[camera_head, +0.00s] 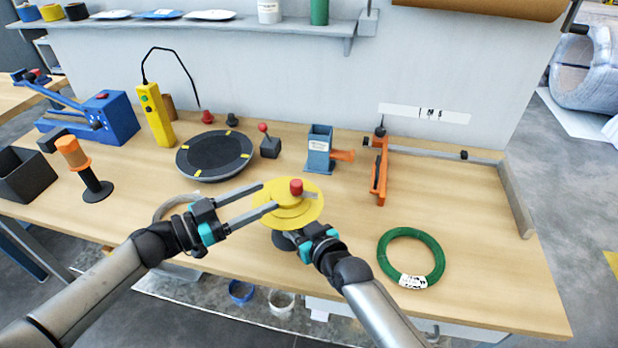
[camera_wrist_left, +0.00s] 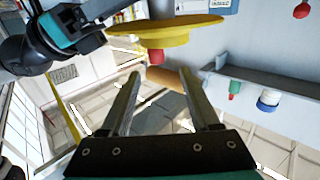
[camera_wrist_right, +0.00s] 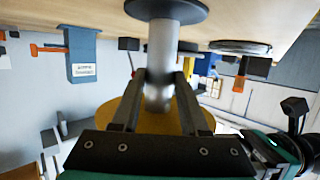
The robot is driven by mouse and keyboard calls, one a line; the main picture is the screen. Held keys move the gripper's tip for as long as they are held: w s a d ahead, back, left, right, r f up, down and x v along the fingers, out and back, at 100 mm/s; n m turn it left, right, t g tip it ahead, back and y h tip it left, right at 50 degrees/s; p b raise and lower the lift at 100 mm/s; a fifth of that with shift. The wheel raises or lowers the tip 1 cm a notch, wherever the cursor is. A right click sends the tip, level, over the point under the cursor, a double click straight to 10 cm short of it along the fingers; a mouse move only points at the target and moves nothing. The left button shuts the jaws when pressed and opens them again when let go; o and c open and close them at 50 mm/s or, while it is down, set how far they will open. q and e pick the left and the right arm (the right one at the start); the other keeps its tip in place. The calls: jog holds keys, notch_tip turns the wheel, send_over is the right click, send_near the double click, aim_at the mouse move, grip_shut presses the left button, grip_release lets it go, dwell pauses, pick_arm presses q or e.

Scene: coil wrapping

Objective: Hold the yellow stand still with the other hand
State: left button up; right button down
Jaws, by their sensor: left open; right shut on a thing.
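The yellow stand (camera_head: 312,206) stands upright on the table's front part, with a stepped yellow disc and a red knob (camera_head: 296,187) on top. Its grey post (camera_wrist_right: 162,50) and dark round base (camera_wrist_right: 170,8) show upside down in the right wrist view. My right gripper (camera_wrist_right: 160,85) is shut on the post, below the disc. My left gripper (camera_head: 268,195) is open and empty, its fingertips at the disc's left side in the head view. In the left wrist view the disc (camera_wrist_left: 170,35) lies beyond the fingers, not between them; I cannot tell whether they touch it.
A green coil (camera_head: 436,260) with a white label lies right of the stand. Behind are a black turntable (camera_head: 214,155), a blue dispenser (camera_head: 319,148) and an orange clamp (camera_head: 379,175). A yellow control box (camera_head: 155,115) stands at the back left.

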pick_arm(q)
jog(key=shift+s+d+f, duration=0.1)
jog(key=shift+s+d, duration=0.05)
jog(key=shift+d, duration=0.35)
jog(key=x, duration=1.1)
grip_shut()
